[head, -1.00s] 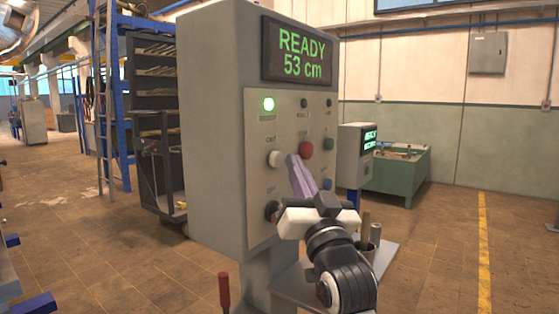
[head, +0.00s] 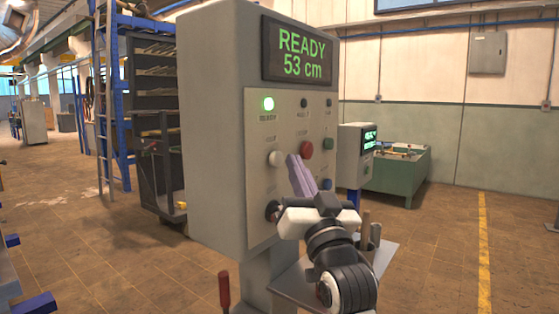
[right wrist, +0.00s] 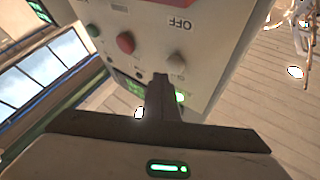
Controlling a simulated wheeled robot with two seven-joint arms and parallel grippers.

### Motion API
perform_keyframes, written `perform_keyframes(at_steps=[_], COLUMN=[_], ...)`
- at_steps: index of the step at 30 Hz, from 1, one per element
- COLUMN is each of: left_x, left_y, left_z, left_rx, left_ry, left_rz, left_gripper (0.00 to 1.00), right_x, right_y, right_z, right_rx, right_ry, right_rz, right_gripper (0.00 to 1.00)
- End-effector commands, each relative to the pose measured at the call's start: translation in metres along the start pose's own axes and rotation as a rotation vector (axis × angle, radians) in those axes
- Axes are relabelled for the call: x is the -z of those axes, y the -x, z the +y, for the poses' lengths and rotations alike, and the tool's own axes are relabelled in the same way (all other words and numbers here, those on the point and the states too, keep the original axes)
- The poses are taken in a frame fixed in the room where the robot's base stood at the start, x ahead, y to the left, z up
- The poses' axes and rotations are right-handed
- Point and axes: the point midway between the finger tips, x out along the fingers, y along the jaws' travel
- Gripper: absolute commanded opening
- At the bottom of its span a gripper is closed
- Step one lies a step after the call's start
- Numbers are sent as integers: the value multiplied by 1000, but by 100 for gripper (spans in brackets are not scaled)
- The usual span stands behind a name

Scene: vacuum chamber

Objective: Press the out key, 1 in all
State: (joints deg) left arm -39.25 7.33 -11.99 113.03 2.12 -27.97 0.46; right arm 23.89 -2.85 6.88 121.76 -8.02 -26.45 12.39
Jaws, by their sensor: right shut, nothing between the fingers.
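The grey control box (head: 215,130) has a panel with a white round key (head: 275,158), a red key (head: 305,150) and a green key (head: 328,144) in one row. The small labels above them are too blurred to read surely, so I cannot tell which is the out key. My right gripper (head: 293,158) is shut and empty, its tips in front of the panel between the white and red keys. In the right wrist view the white key (right wrist: 176,61) and red key (right wrist: 126,42) show upside down past the fingers (right wrist: 160,80). Contact cannot be told. My left gripper is not in view.
A dark knob (head: 271,210) and a blue key (head: 327,184) sit lower on the panel. A small shelf (head: 300,285) juts out below. Open floor lies to the right.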

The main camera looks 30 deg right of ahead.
Motion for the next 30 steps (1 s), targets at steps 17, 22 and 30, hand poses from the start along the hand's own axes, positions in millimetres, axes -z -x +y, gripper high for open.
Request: perform_keyframes(at_steps=[17,22,30], left_x=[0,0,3], left_y=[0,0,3], left_z=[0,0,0], left_rx=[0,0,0], left_ry=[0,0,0], left_rz=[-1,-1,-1], left_gripper=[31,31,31], right_x=[0,0,-4], right_y=[0,0,-6], right_z=[0,0,-4], right_rx=[0,0,0], right_ry=[0,0,1], right_rz=[0,0,-1], right_gripper=[0,0,0])
